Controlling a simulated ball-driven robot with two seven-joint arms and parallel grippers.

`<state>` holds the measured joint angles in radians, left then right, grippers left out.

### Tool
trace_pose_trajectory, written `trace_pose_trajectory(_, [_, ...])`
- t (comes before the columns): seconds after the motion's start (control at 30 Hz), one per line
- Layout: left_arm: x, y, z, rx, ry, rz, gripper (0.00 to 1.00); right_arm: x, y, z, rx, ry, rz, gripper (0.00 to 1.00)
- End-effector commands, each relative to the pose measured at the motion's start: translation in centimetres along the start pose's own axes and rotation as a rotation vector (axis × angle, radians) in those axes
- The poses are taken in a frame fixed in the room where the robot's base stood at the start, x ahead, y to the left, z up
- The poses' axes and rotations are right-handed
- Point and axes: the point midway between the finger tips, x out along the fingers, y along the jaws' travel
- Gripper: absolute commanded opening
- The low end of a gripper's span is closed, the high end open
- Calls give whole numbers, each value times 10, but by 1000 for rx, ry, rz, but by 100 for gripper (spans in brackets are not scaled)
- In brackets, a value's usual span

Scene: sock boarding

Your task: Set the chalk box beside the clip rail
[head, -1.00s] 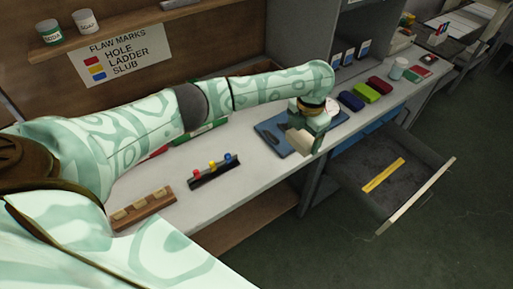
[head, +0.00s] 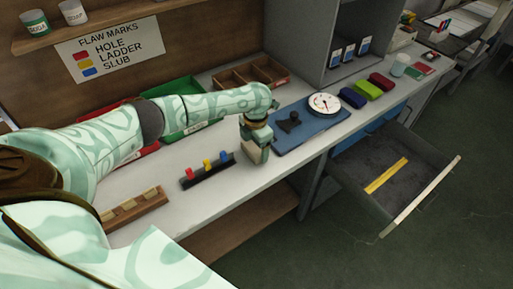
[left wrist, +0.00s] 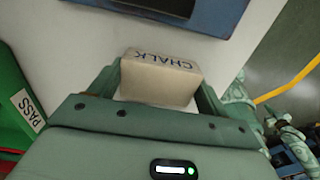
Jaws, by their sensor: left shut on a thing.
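The clip rail (head: 209,173) is a black bar with red, yellow and blue clips, standing on the bench in the head view. My left gripper (head: 257,153) is to the right of the rail, pointing down near the bench's front edge. It is shut on the chalk box (left wrist: 160,80), a pale block lettered CHALK, seen between the fingers in the left wrist view. In the head view the gripper mostly hides the box. I cannot tell whether the box touches the bench. My right gripper does not show.
A blue board (head: 310,130) with a round dial (head: 324,104) lies to the right of the gripper. A wooden rack (head: 134,208) stands left of the rail. Green (head: 184,95) and red trays are behind. An open drawer (head: 400,185) juts out at right. Bare bench separates rail and gripper.

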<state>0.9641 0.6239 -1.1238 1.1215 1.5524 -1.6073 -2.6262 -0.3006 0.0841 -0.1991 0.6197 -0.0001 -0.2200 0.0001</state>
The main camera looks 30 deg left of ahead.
Motion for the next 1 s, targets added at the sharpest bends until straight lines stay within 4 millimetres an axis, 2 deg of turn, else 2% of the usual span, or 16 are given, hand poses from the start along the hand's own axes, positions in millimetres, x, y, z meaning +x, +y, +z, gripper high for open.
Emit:
trace_pose_trajectory(0.37, [5,0,1,0,-1,0,53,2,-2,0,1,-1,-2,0])
trace_pose_trajectory(0.4, [5,0,1,0,-1,0,82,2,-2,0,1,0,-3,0])
trace_pose_trajectory(0.47, [4,0,1,0,-2,1,99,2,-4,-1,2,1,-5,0])
trace_pose_trajectory(0.77, [2,0,1,0,-2,1,99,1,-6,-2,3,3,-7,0])
trace_pose_trajectory(0.87, [-8,0,1,0,-4,0,99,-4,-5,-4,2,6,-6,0])
trace_pose_trajectory(1.0, [-39,0,2,0,-7,2,99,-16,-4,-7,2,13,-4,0])
